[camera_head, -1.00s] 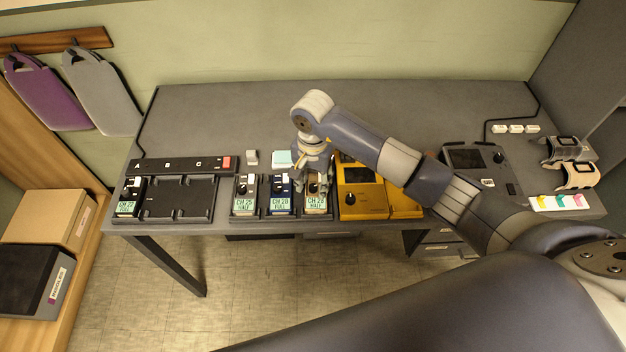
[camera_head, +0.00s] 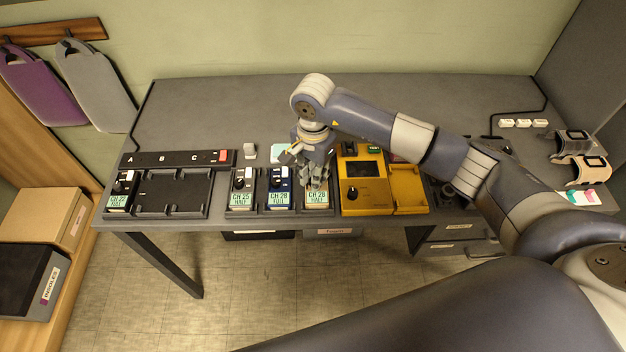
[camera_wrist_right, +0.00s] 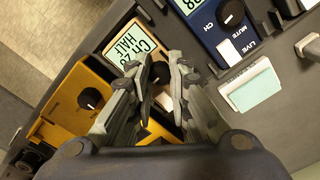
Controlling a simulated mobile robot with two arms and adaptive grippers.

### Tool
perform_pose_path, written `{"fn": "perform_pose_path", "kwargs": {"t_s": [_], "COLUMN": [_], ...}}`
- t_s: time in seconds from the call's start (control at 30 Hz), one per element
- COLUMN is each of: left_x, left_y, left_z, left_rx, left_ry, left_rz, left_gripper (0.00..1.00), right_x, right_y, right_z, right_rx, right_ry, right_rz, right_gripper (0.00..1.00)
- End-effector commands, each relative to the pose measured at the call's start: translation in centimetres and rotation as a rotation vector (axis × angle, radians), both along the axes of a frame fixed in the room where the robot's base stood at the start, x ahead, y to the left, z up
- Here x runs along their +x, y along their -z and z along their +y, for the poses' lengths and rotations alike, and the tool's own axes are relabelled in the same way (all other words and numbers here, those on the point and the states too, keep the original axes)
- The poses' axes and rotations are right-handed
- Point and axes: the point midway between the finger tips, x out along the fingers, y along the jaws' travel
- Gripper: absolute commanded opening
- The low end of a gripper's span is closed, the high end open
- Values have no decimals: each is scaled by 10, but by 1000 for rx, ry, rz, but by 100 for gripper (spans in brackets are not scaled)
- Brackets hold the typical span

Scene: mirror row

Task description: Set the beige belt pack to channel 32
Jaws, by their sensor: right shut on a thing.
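The beige belt pack (camera_head: 317,207) stands in a dark holder at the right end of a group of three packs. Its display reads CH 28 HALF, and the display also shows in the right wrist view (camera_wrist_right: 131,45). My right gripper (camera_head: 317,182) reaches down over its upper part. In the right wrist view my right gripper (camera_wrist_right: 160,72) has its fingers on either side of the pack's dark knob (camera_wrist_right: 160,73), shut on it. The fingers hide part of the pack. My left gripper is not in view.
Beside it stand a navy pack (camera_head: 279,200) reading CH 28 FULL and a grey pack (camera_head: 242,201) reading CH 25 HALF. A yellow device (camera_head: 366,198) with a knob stands close on the right. The back of the desk (camera_head: 230,105) is clear.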

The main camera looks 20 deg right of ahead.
Motion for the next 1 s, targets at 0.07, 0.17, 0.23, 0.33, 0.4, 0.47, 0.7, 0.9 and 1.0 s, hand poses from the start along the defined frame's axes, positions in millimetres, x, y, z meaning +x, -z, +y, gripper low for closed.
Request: {"fn": "perform_pose_path", "kwargs": {"t_s": [0.07,0.17,0.23,0.33,0.4,0.47,0.7,0.9,1.0], "left_x": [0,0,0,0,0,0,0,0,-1], "left_y": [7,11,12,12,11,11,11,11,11], "left_z": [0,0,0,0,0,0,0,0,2], "left_rx": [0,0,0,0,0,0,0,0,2], "left_ry": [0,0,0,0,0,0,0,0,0], "left_rz": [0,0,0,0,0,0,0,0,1], "left_gripper": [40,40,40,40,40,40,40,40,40], "right_x": [0,-1,-1,-1,-1,-1,-1,-1,-1], "right_y": [3,2,1,1,0,0,0,0,0], "right_z": [-1,0,0,0,0,0,0,0,0], "right_rx": [-2,-1,0,-1,-1,-1,-1,0,0], "right_ry": [56,111,135,150,153,152,151,150,150], "right_rz": [1,2,2,3,3,3,3,2,2], "right_gripper": [0,0,0,0,0,0,39,39,39]}}
